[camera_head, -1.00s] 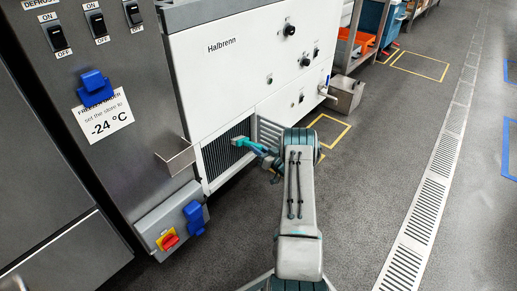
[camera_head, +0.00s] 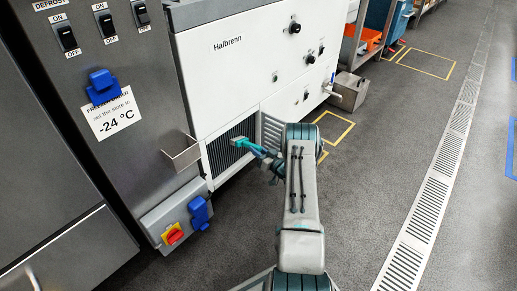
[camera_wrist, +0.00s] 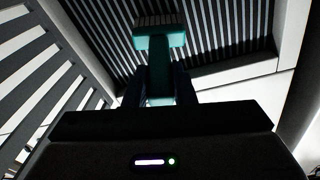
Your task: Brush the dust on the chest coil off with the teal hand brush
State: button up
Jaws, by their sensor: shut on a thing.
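The teal hand brush (camera_head: 241,142) is held by its handle in my gripper (camera_head: 269,160), which is shut on it. I cannot make out dust on the slats.
A pale louvred panel (camera_head: 271,130) adjoins the coil on the right. A small metal tray (camera_head: 182,153) juts out left of the coil. A switch box (camera_head: 172,215) sits low on the steel cabinet. A metal bin (camera_head: 349,91) stands beyond the chest. Grey floor is clear to the right.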

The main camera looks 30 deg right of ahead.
jog(key=shift+s+a, duration=0.2)
jog(key=shift+a, duration=0.6)
jog(key=shift+a+r+p, duration=0.1)
jog(key=shift+p, duration=0.25)
jog(key=shift+s+a+p, duration=0.25)
jog(key=shift+a, duration=0.3)
jog(key=shift+s+a+p, duration=0.2)
jog(key=shift+a, duration=0.45)
jog(key=shift+s+a+p, duration=0.2)
jog(key=shift+a+p, duration=0.05)
jog(key=shift+a, duration=0.3)
jog(key=shift+s+a+p, duration=0.2)
jog(key=shift+a, duration=0.4)
jog(key=shift+s+a+p, duration=0.25)
jog(key=shift+a, duration=0.3)
jog(key=shift+s+a+p, duration=0.2)
jog(key=shift+a, duration=0.35)
jog(key=shift+d, duration=0.1)
